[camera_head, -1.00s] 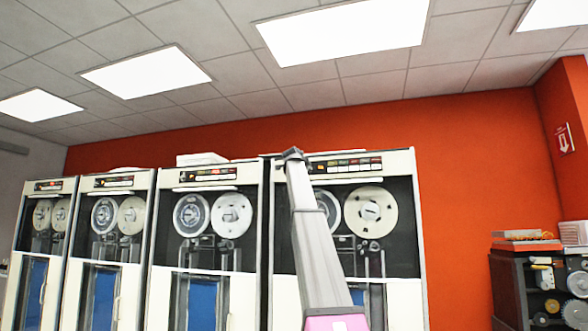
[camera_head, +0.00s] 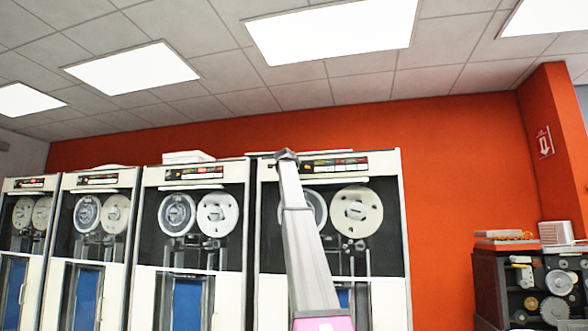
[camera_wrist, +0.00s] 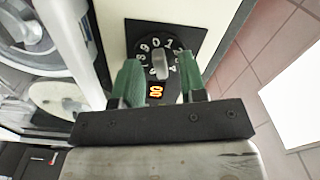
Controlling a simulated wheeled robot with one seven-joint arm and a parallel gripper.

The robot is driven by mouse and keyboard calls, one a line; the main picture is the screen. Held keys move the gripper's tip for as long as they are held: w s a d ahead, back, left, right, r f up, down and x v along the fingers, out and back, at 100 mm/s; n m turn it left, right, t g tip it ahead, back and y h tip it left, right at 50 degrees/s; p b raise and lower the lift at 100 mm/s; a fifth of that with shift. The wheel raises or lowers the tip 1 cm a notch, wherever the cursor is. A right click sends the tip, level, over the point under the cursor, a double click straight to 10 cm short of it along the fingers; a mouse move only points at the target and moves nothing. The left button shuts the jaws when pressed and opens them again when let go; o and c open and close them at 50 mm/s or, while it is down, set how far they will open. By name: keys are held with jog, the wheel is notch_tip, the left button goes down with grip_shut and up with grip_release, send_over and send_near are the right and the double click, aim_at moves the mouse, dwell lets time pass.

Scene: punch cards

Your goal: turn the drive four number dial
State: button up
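In the wrist view a black square panel (camera_wrist: 196,32) carries a round number dial with a ring of white digits and a pale grey knob (camera_wrist: 160,64) at its centre. A small orange lit readout (camera_wrist: 156,91) sits just below the dial and seems to show two zeros. My gripper (camera_wrist: 160,62) is open, with one green finger on each side of the knob. The fingers look apart from the knob, but I cannot tell their depth. No drive number is readable here. In the head view the dial and gripper are not discernible.
Several white tape-drive cabinets stand in a row in the head view; my arm crosses the rightmost cabinet (camera_head: 385,300). A dark machine with gears (camera_head: 490,280) stands at far right. In the wrist view tape reels (camera_wrist: 30,30) lie left and tiled floor (camera_wrist: 270,45) right.

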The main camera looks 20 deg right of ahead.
jog(key=shift+w+d, duration=0.15)
grip_shut()
jog(key=shift+n, duration=14.2)
